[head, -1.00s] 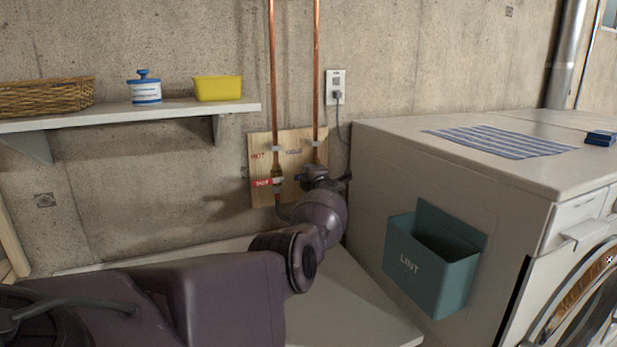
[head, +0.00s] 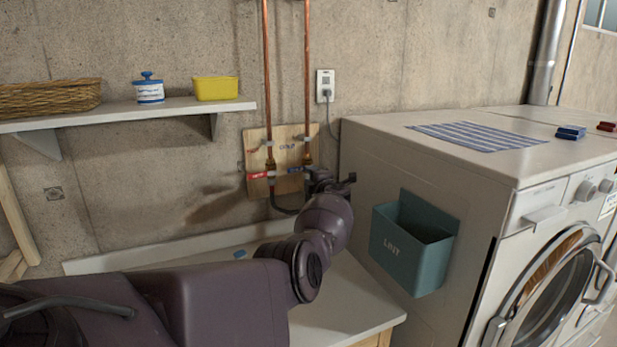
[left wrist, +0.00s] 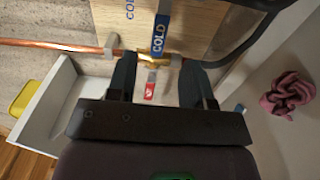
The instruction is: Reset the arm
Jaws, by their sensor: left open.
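My left gripper (head: 328,184) is in front of the wooden board's lower right edge, near the cold pipe. In the left wrist view its two fingers (left wrist: 157,84) are apart with nothing held between them. A blue COLD tag (left wrist: 160,34) and a brass valve (left wrist: 152,58) show just beyond the fingertips. A red tag (left wrist: 150,92) shows in the gap between the fingers; its depth is unclear. In the head view the red tag (head: 259,175) is on the left pipe and the blue tag (head: 295,170) on the right one. My right gripper is not in view.
A teal LINT bin (head: 412,250) hangs on the white washer's side (head: 370,160), right of my arm. A shelf (head: 120,116) with a basket (head: 45,98), jar and yellow tub (head: 216,88) is on the left. A pink cloth (left wrist: 287,93) lies on the counter (head: 335,300) below.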

